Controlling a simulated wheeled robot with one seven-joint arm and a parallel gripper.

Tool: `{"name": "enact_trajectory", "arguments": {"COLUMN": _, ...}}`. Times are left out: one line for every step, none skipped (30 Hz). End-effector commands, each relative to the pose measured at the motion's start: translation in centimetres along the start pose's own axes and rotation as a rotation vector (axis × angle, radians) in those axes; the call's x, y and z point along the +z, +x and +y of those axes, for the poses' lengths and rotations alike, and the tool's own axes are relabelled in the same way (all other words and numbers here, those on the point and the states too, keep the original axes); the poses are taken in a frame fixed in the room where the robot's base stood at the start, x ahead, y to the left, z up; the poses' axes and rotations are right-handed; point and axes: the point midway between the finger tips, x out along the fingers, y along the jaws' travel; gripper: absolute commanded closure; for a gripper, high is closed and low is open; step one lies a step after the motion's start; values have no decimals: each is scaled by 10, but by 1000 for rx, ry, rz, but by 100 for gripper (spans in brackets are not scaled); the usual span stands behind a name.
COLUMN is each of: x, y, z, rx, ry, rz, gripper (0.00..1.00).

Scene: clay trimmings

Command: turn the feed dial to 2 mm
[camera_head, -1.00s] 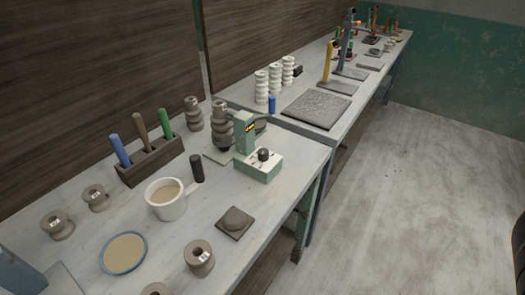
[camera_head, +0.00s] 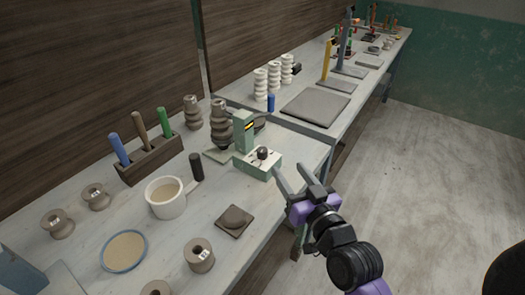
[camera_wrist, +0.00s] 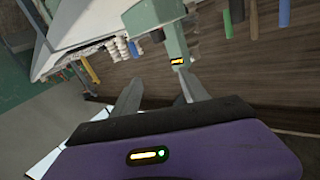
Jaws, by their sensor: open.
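The feed dial (camera_head: 263,153) is a dark round knob on the white top face of a small green machine (camera_head: 258,168) on the near bench. Marks around the dial are too small to read. A ribbed dark clay piece (camera_head: 221,118) stands at the machine's left. My gripper (camera_head: 291,178) is open and empty, right of and in front of the machine, beside the bench edge and apart from the dial. In the wrist view the green machine (camera_wrist: 172,40) with its lit yellow display shows beyond my open fingers (camera_wrist: 160,90); the dial is not clear there.
A tool block (camera_head: 150,160) is at the back. Open floor (camera_head: 420,210) lies to the right.

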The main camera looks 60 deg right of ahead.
Motion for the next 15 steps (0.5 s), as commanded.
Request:
{"name": "enact_trajectory", "arguments": {"x": -11, "y": 19, "z": 14, "rx": 19, "ry": 1, "rz": 4, "gripper": 48}}
{"name": "enact_trajectory", "arguments": {"x": -14, "y": 29, "z": 21, "rx": 23, "ry": -1, "rz": -2, "gripper": 48}}
{"name": "enact_trajectory", "arguments": {"x": -20, "y": 42, "z": 30, "rx": 26, "ry": -3, "rz": -13, "gripper": 48}}
{"name": "enact_trajectory", "arguments": {"x": -23, "y": 50, "z": 36, "rx": 25, "ry": -5, "rz": -22, "gripper": 48}}
{"name": "enact_trajectory", "arguments": {"x": -27, "y": 59, "z": 42, "rx": 23, "ry": -10, "rz": -33, "gripper": 48}}
{"name": "enact_trajectory", "arguments": {"x": -32, "y": 69, "z": 49, "rx": 15, "ry": -18, "rz": -47, "gripper": 48}}
{"name": "enact_trajectory", "arguments": {"x": -35, "y": 77, "z": 53, "rx": 6, "ry": -24, "rz": -61, "gripper": 48}}
{"name": "enact_trajectory", "arguments": {"x": -38, "y": 83, "z": 57, "rx": -6, "ry": -32, "rz": -76, "gripper": 48}}
{"name": "enact_trajectory", "arguments": {"x": -42, "y": 91, "z": 62, "rx": -25, "ry": -45, "rz": -97, "gripper": 48}}
{"name": "enact_trajectory", "arguments": {"x": -44, "y": 97, "z": 63, "rx": -44, "ry": -55, "rz": -116, "gripper": 48}}
{"name": "enact_trajectory", "arguments": {"x": -44, "y": 101, "z": 64, "rx": -67, "ry": -68, "rz": -137, "gripper": 48}}
{"name": "enact_trajectory", "arguments": {"x": -43, "y": 106, "z": 61, "rx": -102, "ry": -84, "rz": -168, "gripper": 48}}
{"name": "enact_trajectory", "arguments": {"x": -40, "y": 107, "z": 58, "rx": -131, "ry": -97, "rz": -192, "gripper": 48}}
{"name": "enact_trajectory", "arguments": {"x": -36, "y": 108, "z": 53, "rx": -162, "ry": -108, "rz": -216, "gripper": 48}}
{"name": "enact_trajectory", "arguments": {"x": -29, "y": 108, "z": 45, "rx": -204, "ry": -122, "rz": -250, "gripper": 48}}
